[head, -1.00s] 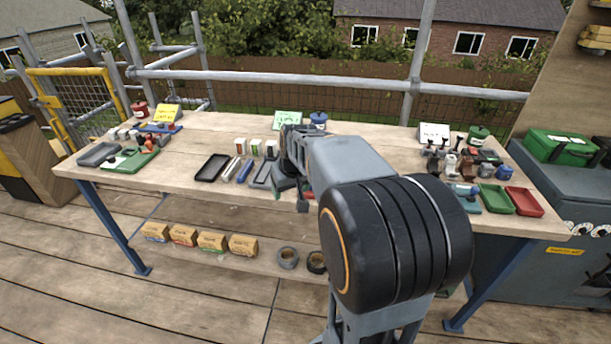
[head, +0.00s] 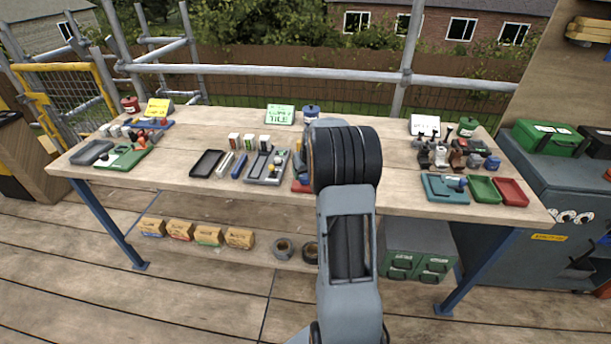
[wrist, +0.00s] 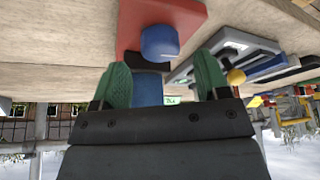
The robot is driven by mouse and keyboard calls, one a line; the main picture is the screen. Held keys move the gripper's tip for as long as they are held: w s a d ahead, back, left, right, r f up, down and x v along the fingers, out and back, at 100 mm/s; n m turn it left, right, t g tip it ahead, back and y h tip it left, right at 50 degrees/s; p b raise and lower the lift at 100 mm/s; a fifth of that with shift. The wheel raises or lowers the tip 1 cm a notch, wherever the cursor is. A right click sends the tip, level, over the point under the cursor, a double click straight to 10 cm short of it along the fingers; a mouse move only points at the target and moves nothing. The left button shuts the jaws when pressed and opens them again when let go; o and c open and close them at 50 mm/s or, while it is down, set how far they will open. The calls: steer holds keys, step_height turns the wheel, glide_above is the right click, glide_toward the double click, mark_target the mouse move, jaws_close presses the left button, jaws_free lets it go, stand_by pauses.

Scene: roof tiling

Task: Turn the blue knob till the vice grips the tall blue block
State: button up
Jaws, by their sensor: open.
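The blue knob (wrist: 160,42) shows in the wrist view, which looks upside down, against a red base (wrist: 185,14) that seems to be the vice's. A dark part (wrist: 146,66) lies beside the knob, and a blue upright shape, probably the tall blue block (wrist: 148,90), shows past it. My gripper (wrist: 160,62) is open and empty, its green fingertips spread to either side of the knob and clear of it. In the head view my arm hides the gripper and most of the vice; a bit of red base (head: 299,187) shows at its left.
Left of the vice on the bench (head: 190,135) are a grey tray fixture (head: 268,168), a black tray (head: 207,163) and several small blocks. A blue pot (head: 311,112) and a green sign (head: 280,114) stand behind. Teal, green and red trays lie at the right.

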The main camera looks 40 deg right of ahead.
mark_target(305, 176)
steer(key=shift+x, duration=1.6)
steer(key=c, duration=0.9)
